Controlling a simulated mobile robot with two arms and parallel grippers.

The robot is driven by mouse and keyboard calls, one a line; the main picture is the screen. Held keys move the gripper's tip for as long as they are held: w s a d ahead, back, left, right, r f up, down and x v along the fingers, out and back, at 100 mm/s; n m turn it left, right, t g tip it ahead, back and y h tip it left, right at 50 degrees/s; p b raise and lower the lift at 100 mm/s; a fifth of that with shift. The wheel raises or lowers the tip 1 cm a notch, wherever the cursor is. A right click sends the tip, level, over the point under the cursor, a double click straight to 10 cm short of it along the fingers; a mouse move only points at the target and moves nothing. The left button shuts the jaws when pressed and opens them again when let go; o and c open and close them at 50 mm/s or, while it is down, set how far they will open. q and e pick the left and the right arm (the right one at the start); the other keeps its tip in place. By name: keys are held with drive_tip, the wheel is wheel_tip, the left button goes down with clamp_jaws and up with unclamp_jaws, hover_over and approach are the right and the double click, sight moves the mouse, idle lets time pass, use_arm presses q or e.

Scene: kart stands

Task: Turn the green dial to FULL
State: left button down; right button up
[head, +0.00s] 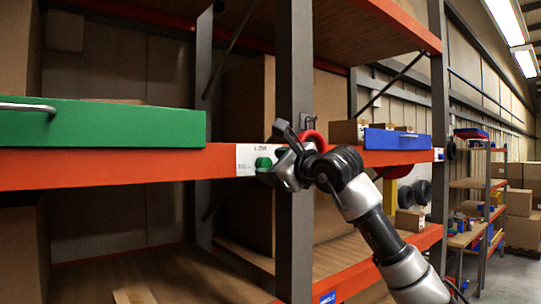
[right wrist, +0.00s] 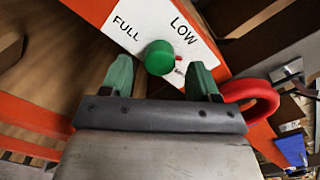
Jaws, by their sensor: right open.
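The green dial (head: 263,163) sits on a white panel (head: 245,153) fixed to the orange shelf beam. In the right wrist view the dial (right wrist: 160,57) is a round green knob below the words FULL and LOW, and small red marks show to its right. Which word the dial points to cannot be told. My right gripper (head: 279,166) is at the panel. Its fingers (right wrist: 159,68) are open, one on each side of the dial, with visible gaps; the dial is not gripped. My left gripper is not in view.
A red ring (head: 316,140) is close beside my right gripper at the grey upright (head: 294,60). A green tray (head: 110,125) stands on the shelf to the left. A blue bin (head: 397,139) and cardboard boxes stand on the right.

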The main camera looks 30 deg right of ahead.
drive_tip(key=shift+w, duration=0.75)
drive_tip(key=c, duration=0.9)
drive_tip(key=shift+c, duration=0.2)
